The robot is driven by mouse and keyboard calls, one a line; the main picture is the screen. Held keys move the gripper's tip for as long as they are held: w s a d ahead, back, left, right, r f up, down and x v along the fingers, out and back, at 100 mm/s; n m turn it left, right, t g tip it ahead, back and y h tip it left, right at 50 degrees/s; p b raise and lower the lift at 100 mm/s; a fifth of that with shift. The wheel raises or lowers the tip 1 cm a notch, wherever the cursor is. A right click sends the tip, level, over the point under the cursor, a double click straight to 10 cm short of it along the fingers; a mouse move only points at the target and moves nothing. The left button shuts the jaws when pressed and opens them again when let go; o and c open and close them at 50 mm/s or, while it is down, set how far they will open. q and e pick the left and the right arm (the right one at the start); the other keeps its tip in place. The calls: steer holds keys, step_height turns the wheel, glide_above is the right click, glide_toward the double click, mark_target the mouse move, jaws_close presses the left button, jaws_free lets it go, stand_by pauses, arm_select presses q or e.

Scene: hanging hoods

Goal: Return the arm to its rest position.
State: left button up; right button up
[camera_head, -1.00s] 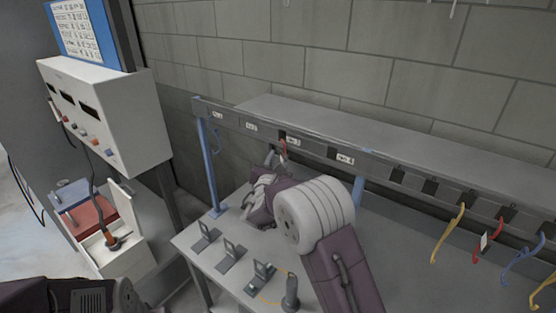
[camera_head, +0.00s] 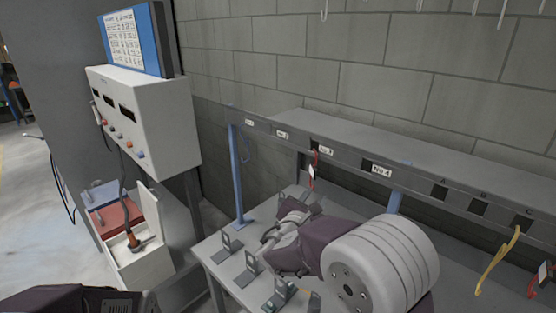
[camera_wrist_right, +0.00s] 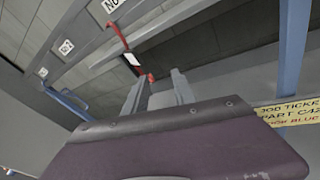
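My right arm reaches in from the lower right in the head view. Its gripper (camera_head: 268,238) is over the grey workbench (camera_head: 222,262), in front of the rail and apart from it. In the right wrist view the two grey fingers (camera_wrist_right: 158,88) stand apart, with nothing clearly held between them. A red hook with a white tag (camera_head: 312,172) hangs on the rail under a numbered label; it also shows beyond the fingers in the right wrist view (camera_wrist_right: 124,48). Part of my left arm shows at the bottom left; its gripper is out of view.
The labelled rail (camera_head: 345,163) runs above the bench on blue posts (camera_head: 238,178). Small grey brackets (camera_head: 232,243) stand on the bench. A white control box (camera_head: 150,115) is at left.

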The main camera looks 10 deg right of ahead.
steer(key=s+d+f+m+g+y+b, duration=0.1)
steer(key=s+d+f+m+g, duration=0.35)
steer(key=s+f, duration=0.4)
steer(key=s+d+f+m+g+y+b, duration=0.1)
steer(key=s+d+f+m+g+b, duration=0.15)
steer(key=s+f+m+g, duration=0.5)
steer(key=s+a+f+m+y+b, duration=0.2)
steer(key=s+a+f+m+y, duration=0.5)
steer(key=s+f+m, duration=0.3)
steer(key=a+m, duration=0.1)
steer(key=m, duration=0.3)
steer(key=shift+a+f, duration=0.3)
steer(key=shift+f, duration=0.1)
